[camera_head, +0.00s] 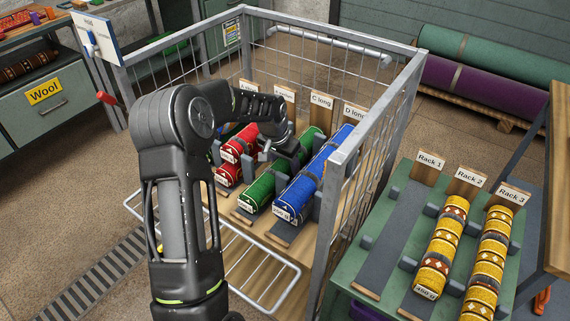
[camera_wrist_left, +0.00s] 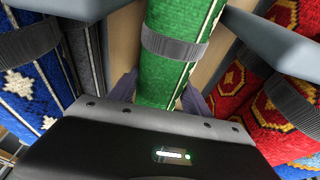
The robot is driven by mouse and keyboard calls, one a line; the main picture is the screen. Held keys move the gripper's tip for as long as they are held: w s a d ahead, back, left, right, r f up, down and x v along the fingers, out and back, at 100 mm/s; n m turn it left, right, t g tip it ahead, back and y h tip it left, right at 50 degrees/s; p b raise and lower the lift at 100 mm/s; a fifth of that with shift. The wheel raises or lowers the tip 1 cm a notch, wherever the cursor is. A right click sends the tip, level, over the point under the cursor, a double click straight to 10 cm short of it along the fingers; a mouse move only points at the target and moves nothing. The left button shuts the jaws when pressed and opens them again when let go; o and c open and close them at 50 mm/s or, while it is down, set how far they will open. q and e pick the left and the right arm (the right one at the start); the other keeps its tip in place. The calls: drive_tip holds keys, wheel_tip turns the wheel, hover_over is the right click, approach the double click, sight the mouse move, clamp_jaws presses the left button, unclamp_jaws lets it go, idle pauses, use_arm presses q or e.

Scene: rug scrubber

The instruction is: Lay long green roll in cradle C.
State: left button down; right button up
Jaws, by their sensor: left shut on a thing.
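The long green roll (camera_head: 262,190) lies lengthwise in line with the C long label board (camera_head: 321,105), between grey posts inside the wire cage. I cannot tell whether its whole underside rests on cradle C. My left gripper (camera_head: 288,148) reaches down over the roll's far half and is shut on it. In the left wrist view the green roll (camera_wrist_left: 172,72), with a grey band around it, runs between the two fingers (camera_wrist_left: 158,95). The arm hides part of the neighbouring rolls. My right gripper is not in view.
A blue roll (camera_head: 310,180) lies close on the right, at D long. Red rolls (camera_head: 236,148) lie on the left. Wire cage walls (camera_head: 350,160) surround the cradles. Outside, Rack 1 (camera_head: 385,235) is empty; Racks 2 and 3 hold yellow rolls (camera_head: 440,250).

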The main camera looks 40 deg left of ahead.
use_arm(q)
drive_tip(key=shift+c, duration=2.4)
unclamp_jaws()
drive_tip(key=shift+r, duration=0.1)
drive_tip(key=v, duration=1.2)
